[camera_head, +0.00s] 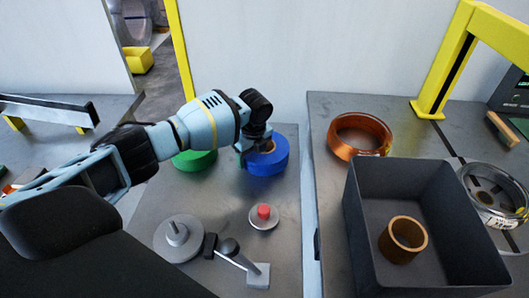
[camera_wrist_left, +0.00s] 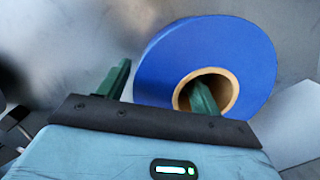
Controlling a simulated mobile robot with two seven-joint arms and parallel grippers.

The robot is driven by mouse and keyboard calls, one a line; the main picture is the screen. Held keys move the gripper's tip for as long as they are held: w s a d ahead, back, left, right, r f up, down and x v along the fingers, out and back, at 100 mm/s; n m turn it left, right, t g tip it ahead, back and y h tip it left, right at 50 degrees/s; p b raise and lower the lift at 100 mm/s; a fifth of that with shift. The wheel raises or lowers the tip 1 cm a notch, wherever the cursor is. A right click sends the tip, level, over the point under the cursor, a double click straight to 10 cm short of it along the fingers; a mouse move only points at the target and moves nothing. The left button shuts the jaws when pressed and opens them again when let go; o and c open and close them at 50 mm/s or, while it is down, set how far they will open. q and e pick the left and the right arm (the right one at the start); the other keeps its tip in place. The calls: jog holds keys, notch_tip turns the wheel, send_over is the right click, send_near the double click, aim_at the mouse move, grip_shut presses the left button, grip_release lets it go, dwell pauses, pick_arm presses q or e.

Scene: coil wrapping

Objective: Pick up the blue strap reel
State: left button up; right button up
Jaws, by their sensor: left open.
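The blue strap reel (camera_head: 272,165) lies on the grey table, with a tan core ring around its central hole. My left gripper (camera_head: 254,148) is over the reel's left side in the head view. In the left wrist view, the gripper (camera_wrist_left: 160,76) is open with two green fingers. One finger appears in front of or inside the core hole of the blue reel (camera_wrist_left: 232,48); the other is outside its left edge. I cannot tell how deep the fingers reach. My right gripper is not in view.
A green reel (camera_head: 195,161) lies left of the blue one, partly behind my arm. A grey disc with a post (camera_head: 178,238), a red-topped button (camera_head: 264,213) and a lever stand nearer. At right are a copper coil (camera_head: 360,137) and a dark bin (camera_head: 445,198) holding a brown ring (camera_head: 403,240).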

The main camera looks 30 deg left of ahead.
pick_arm(q)
jog(key=shift+f, duration=0.5)
jog(key=c, duration=1.4)
jog(key=shift+w+a+r, duration=0.1)
jog(key=shift+r, duration=0.05)
grip_shut()
